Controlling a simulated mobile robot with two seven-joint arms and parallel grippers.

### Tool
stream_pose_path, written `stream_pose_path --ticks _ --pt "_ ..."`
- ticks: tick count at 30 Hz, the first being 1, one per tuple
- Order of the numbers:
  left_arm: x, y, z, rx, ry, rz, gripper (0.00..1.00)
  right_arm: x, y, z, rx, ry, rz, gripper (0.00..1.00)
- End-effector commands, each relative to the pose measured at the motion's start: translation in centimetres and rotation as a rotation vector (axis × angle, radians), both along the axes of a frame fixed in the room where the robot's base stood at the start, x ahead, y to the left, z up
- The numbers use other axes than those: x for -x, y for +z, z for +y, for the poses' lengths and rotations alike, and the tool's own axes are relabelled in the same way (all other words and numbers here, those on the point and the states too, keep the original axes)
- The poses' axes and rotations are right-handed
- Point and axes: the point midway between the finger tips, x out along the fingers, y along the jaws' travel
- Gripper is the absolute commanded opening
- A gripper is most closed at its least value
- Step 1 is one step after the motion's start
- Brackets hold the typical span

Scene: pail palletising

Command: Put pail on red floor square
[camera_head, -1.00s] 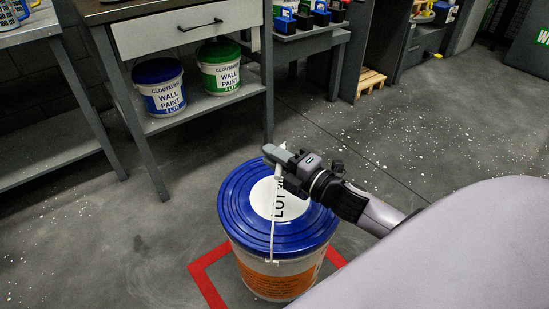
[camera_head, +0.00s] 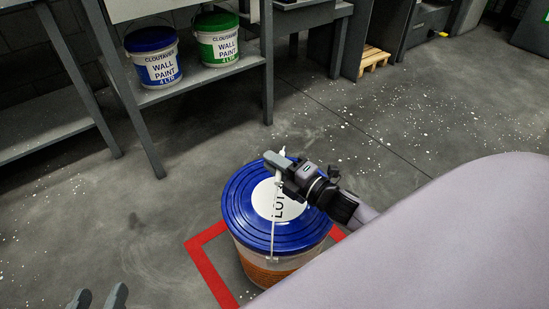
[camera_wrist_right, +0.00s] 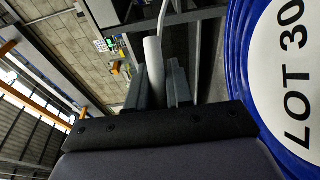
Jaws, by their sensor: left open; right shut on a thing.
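The pail (camera_head: 292,238) is upright, with a blue lid, a white "LOT" disc and an orange band. In the head view it stands over the red floor square (camera_head: 207,271), whose outline shows to its left and right. Its base is hidden, so I cannot tell whether it touches the floor. My right gripper (camera_head: 277,164) is shut on the pail's white handle above the lid. The wrist view shows the white handle grip (camera_wrist_right: 153,62) between the fingers, with the lid (camera_wrist_right: 238,70) at right. My left gripper (camera_head: 97,298) is open and empty at the bottom left edge.
A workbench shelf (camera_head: 200,78) at the back left holds a blue-lidded paint pail (camera_head: 153,60) and a green-lidded one (camera_head: 217,42). A wooden pallet (camera_head: 373,58) lies at the back. The floor around the square is open. My right arm covers the lower right.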

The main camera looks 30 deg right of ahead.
Motion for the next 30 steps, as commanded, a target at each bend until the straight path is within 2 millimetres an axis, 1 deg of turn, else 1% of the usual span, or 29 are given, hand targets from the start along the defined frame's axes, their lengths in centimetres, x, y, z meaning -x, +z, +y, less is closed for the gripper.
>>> stream_pose_path --ticks 1,4,8,16,17,18,19,30 --pt "0.1 -0.2 0.1 -0.008 0.002 -0.011 0.54 -0.3 0.2 0.1 -0.003 0.004 -0.021 0.00" --pt "0.1 0.0 0.3 -0.019 0.006 -0.025 0.54 -0.3 -0.2 0.1 -0.004 0.005 -0.023 0.00" --pt "0.1 0.2 0.3 -0.021 0.007 -0.029 0.54 -0.3 -0.1 0.1 -0.003 0.005 -0.023 0.00" --pt "0.1 0.0 0.4 -0.024 0.008 -0.033 0.54 -0.2 -0.5 0.1 -0.003 0.004 -0.021 0.00" --pt "0.1 0.1 0.4 -0.023 0.008 -0.035 0.54 0.0 -1.2 0.0 0.000 0.001 -0.003 0.30" --pt "0.1 0.1 0.4 -0.023 0.008 -0.035 0.54 0.0 -1.1 0.0 0.000 0.001 -0.003 0.43" --pt "0.1 0.1 0.4 -0.023 0.008 -0.035 0.54 0.0 -1.1 0.0 0.000 0.001 -0.003 0.46" --pt "0.1 0.4 0.3 -0.016 0.006 -0.031 0.54 0.2 -0.9 0.0 -0.001 0.001 -0.002 0.46"
